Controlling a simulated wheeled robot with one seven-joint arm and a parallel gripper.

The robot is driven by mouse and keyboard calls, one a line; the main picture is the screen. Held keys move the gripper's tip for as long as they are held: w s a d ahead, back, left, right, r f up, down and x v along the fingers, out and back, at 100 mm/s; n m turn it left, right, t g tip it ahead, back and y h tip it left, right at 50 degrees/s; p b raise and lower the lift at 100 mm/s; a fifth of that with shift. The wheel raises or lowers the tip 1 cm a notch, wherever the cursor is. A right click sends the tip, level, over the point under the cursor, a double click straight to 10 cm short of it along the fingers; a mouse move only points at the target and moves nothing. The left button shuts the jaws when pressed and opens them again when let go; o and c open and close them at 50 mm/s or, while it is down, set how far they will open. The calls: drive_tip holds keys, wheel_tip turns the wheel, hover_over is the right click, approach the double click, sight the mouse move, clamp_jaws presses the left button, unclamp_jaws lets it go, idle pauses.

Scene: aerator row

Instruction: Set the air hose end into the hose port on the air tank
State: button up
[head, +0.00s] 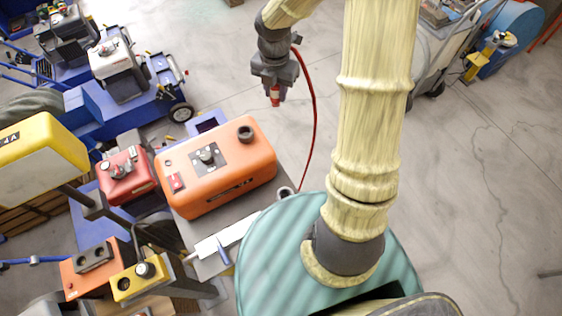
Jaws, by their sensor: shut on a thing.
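The orange air tank (215,187) lies in the middle left of the head view. A dark ring-shaped opening (245,133), which looks like the hose port, stands on its top near the far right end. My gripper (274,90) points down and is shut on the red air hose end (275,99), which hangs below the jaws. In the picture, the hose end is above and right of the port, clearly apart from it. The red air hose (314,110) curves from my gripper down to beside the tank's right side. The inside of the port is too small to tell.
A small red tank (127,177) stands left of the orange one. A yellow box (40,146) on a post is at the far left. Blue wheeled machines (120,105) fill the upper left. A cart and blue drum (510,35) are upper right. The floor (470,190) at right is clear.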

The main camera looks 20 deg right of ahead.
drive_tip(key=s+d+f+m+p, duration=0.1)
drive_tip(key=s+d+f+m, duration=0.1)
drive_tip(key=d, duration=1)
drive_tip(key=s+d+f+m+p, duration=0.1)
drive_tip(key=s+d+f, duration=0.3)
drive_tip(key=d, duration=0.8)
drive_tip(key=shift+s+d+m, duration=0.3)
drive_tip(key=shift+d+m, duration=0.1)
drive_tip(key=shift+m, duration=0.3)
drive_tip(key=shift+d+f, duration=0.1)
